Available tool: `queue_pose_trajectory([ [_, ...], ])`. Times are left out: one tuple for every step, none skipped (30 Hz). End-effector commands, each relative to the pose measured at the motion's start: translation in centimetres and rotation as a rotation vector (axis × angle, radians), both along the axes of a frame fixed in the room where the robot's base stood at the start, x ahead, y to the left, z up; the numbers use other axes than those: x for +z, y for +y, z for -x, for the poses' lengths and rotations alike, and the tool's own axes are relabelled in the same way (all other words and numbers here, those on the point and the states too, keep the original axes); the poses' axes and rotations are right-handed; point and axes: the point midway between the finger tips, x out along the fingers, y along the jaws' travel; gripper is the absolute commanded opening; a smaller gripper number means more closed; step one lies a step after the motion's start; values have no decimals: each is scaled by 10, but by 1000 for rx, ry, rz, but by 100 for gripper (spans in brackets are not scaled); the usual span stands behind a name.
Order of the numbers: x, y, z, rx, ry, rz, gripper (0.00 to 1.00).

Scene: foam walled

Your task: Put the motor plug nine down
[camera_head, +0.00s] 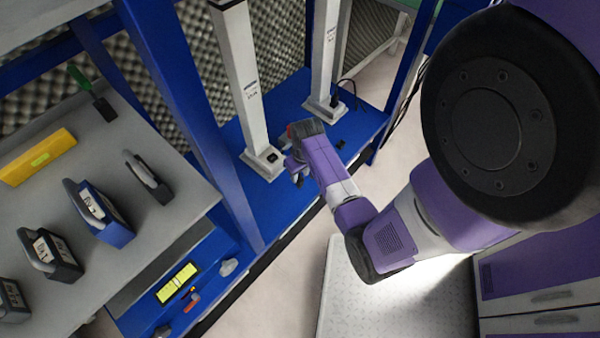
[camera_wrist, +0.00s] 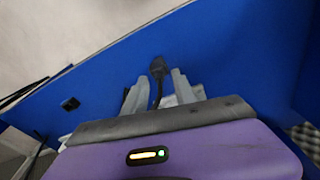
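A black plug (camera_wrist: 157,68) with a dark cable shows in the wrist view, at the blue surface (camera_wrist: 225,50) just past my fingertips. I take it to be the motor plug nine, but I can read no label on it. My gripper (camera_wrist: 160,82) has its two grey fingers apart, one on each side of the plug and cable, with visible gaps. In the head view my gripper (camera_head: 297,170) is low over the blue platform (camera_head: 285,115), beside the foot of a white post. The plug cannot be made out there.
Two white posts (camera_head: 240,75) (camera_head: 324,50) stand on the blue platform. A small black piece (camera_wrist: 70,103) lies left of my gripper in the wrist view. A blue upright and a grey shelf (camera_head: 130,235) with several handled devices are at left.

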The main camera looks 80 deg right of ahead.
Motion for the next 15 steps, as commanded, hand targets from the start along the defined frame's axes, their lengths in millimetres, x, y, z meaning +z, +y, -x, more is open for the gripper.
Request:
queue_pose_trajectory([
  [0, 0, 0, 0, 0, 0, 33],
  [0, 0, 0, 0, 0, 0, 33],
  [0, 0, 0, 0, 0, 0, 33],
  [0, 0, 0, 0, 0, 0, 33],
  [0, 0, 0, 0, 0, 0, 33],
  [0, 0, 0, 0, 0, 0, 33],
  [1, 0, 0, 0, 0, 0, 33],
  [2, 0, 0, 0, 0, 0, 33],
  [5, 0, 0, 0, 0, 0, 33],
  [7, 0, 0, 1, 0, 0, 33],
  [10, 0, 0, 1, -1, 1, 33],
  [16, 1, 1, 1, -1, 1, 33],
  [20, 1, 1, 1, -1, 1, 33],
  [26, 2, 1, 1, -1, 1, 33],
  [34, 2, 2, 1, -2, 2, 33],
])
